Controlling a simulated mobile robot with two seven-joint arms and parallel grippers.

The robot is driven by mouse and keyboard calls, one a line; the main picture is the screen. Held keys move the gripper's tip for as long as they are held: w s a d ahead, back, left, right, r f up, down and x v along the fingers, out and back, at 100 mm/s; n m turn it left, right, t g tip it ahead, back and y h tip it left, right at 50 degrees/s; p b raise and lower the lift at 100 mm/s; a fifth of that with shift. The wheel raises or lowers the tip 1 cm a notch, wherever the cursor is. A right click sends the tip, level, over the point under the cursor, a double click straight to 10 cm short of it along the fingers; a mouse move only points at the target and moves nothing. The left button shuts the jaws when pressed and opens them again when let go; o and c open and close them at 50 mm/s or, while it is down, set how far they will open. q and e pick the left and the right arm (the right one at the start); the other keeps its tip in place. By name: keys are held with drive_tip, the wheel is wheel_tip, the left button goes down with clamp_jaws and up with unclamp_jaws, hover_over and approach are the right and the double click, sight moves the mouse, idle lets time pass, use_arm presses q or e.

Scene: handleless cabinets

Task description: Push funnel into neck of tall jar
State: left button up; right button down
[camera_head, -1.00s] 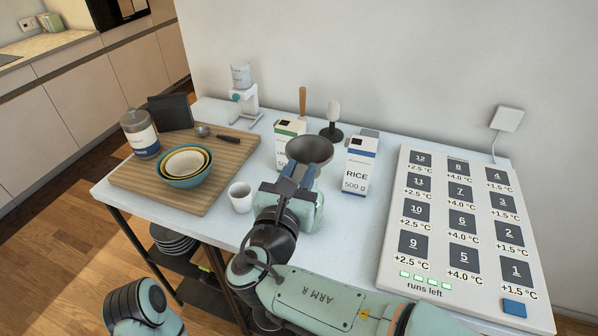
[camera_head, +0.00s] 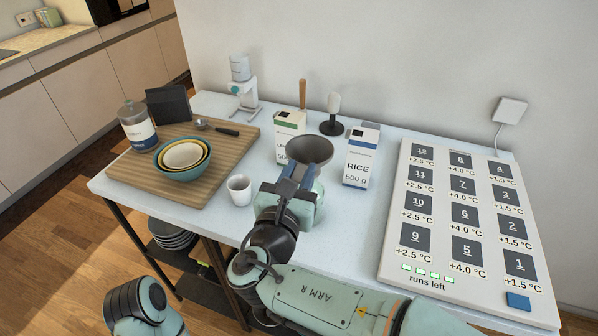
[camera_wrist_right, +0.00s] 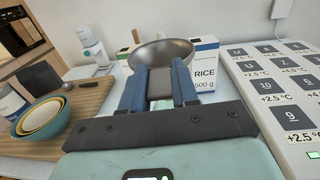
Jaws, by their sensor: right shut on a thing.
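The grey metal funnel (camera_head: 310,148) is held mouth-up over the middle of the table, in front of the cartons. It also shows in the right wrist view (camera_wrist_right: 160,50). My right gripper (camera_head: 298,174) is shut on the funnel's lower part, between its blue fingers in the wrist view (camera_wrist_right: 159,88). The funnel's lower end is hidden by my gripper. My left gripper is out of view.
The white-blue table (camera_head: 345,218) has a cutting board (camera_head: 215,165) with nested bowls (camera_head: 184,158) at left. A white cup (camera_head: 239,190) stands left of my right gripper. A green-trimmed carton (camera_head: 289,127) and a rice carton (camera_head: 361,156) stand behind. A numbered panel (camera_head: 443,180) fills the right.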

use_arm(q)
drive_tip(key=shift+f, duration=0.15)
use_arm(e)
drive_tip(key=shift+f, duration=0.25)
drive_tip(key=c, duration=0.8)
unclamp_jaws()
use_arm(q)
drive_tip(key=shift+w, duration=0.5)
use_arm(e)
drive_tip(key=v, duration=1.3)
drive_tip(key=shift+s, duration=0.2)
